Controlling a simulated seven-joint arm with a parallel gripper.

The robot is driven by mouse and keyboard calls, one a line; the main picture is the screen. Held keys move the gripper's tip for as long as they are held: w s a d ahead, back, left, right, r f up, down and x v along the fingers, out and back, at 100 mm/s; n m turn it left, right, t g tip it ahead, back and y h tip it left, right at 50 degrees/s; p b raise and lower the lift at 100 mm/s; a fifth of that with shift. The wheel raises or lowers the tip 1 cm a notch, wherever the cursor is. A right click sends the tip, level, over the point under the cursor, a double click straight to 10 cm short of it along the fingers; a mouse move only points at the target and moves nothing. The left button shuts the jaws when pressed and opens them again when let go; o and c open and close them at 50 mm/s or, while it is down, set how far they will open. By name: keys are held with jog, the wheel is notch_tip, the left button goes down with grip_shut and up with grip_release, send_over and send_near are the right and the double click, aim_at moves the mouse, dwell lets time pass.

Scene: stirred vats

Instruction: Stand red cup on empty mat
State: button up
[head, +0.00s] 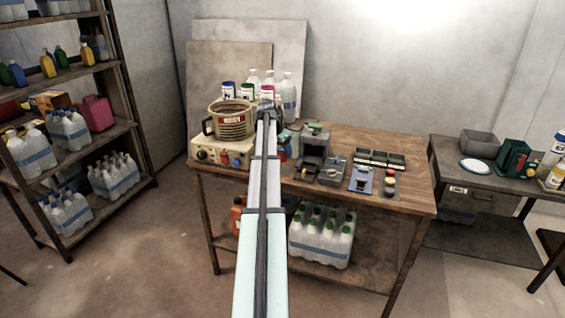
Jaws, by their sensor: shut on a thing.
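My arm reaches forward over the workbench, and my gripper (267,106) is at its far end, beside the large pot. The gripper is small here and mostly hidden by my own arm. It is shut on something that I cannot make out. I cannot clearly identify a red cup. A small blue mat-like piece (361,181) lies near the bench's front edge with a dark item on it. Beside it a dark strip (388,190) carries small round things, one of them red. I cannot tell which mat is empty.
The pot (230,121) stands on a cream control box (221,152) at the bench's left. Bottles (289,93) stand behind. Grey machine blocks (314,150) and dark trays (380,158) occupy the middle. The wooden bench top (412,183) is bare at the right. A side table (446,167) stands further right.

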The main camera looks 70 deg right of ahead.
aim_at(282, 160)
jog(key=shift+f, duration=2.6)
jog(key=shift+f, duration=0.15)
jog(key=o, duration=1.1)
jog(key=shift+c, duration=0.2)
jog(key=v, duration=1.2)
